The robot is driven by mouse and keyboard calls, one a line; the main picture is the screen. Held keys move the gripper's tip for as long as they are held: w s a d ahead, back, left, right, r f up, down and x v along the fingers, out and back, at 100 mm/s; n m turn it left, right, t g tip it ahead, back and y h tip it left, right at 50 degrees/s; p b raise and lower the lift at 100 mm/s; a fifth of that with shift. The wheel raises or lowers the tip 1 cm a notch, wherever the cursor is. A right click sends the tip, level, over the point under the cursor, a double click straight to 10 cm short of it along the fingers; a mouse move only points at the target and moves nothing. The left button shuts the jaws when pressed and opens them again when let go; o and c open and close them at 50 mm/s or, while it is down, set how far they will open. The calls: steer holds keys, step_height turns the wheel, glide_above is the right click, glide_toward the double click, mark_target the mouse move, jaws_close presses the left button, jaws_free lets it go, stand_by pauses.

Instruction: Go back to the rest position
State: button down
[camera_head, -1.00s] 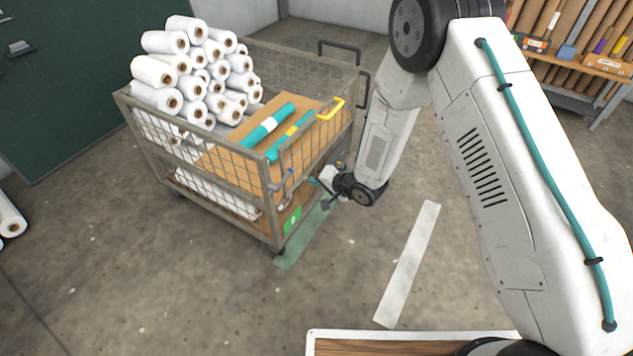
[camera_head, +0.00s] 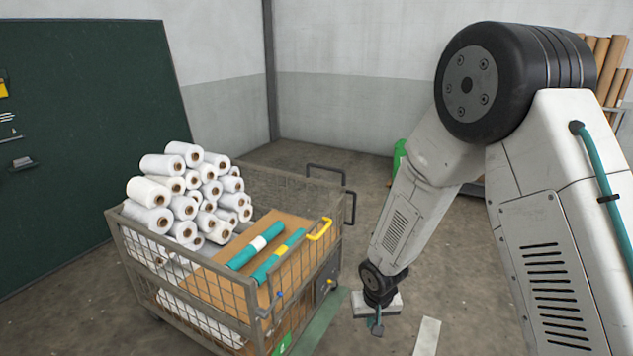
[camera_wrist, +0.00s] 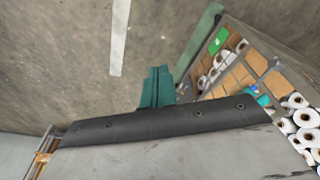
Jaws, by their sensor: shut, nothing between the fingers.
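My gripper (camera_head: 376,326) hangs low over the floor, to the right of the cart, at the end of my bent arm. In the wrist view its teal fingers (camera_wrist: 157,87) are together, with nothing between them. The wire cart (camera_head: 195,313) stands to the left of my gripper, and a gap of floor shows between them.
White rolls (camera_head: 190,187) are stacked in the cart, with teal rolls (camera_head: 256,246) on cardboard beside them. A dark green board (camera_head: 80,130) stands at the left. The floor has a white strip (camera_head: 427,336). Brown tubes (camera_head: 612,70) stand at the far right.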

steer(key=s+d+r, duration=0.4)
steer(key=s+r, duration=0.5)
steer(key=r, duration=0.2)
steer(key=s+d+r, duration=0.4)
steer(key=s+r, duration=0.6)
steer(key=r, duration=0.2)
steer(key=s+d+r, duration=0.4)
steer(key=s+r, duration=0.6)
steer(key=r, duration=0.1)
steer(key=shift+d+r+m+g, duration=0.2)
steer(key=shift+d+m+g, duration=0.1)
steer(key=shift+m, duration=0.1)
